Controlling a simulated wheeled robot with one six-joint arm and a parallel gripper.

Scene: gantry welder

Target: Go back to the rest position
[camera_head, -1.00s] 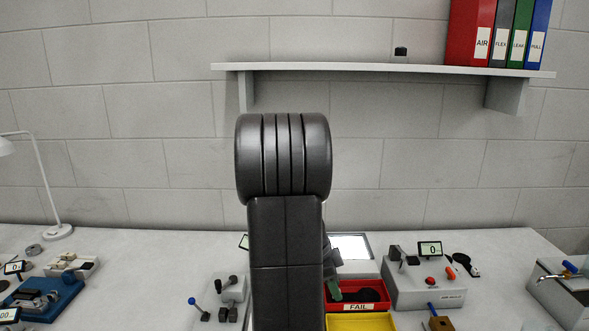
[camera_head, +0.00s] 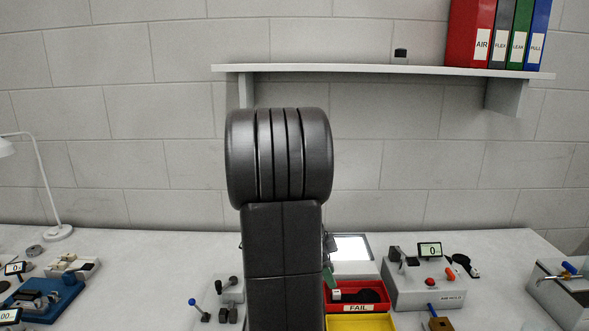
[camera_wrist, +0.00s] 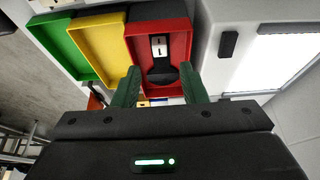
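My gripper (camera_wrist: 160,86) shows in the wrist view with its two green fingers apart and nothing between them. Beyond the fingers is the red FAIL tray (camera_wrist: 181,27), which holds a black part with a pale label (camera_wrist: 158,47). The red tray also shows in the head view (camera_head: 358,308), just right of my arm. My black arm stands upright in the middle of the head view and hides the bench behind it. In that view only a bit of green finger shows beside the arm.
A lit white panel (camera_head: 351,247) lies behind. A grey test box (camera_head: 428,287) stands right, a lever fixture (camera_head: 228,289) left. A shelf (camera_head: 390,69) with binders (camera_head: 472,34) hangs above.

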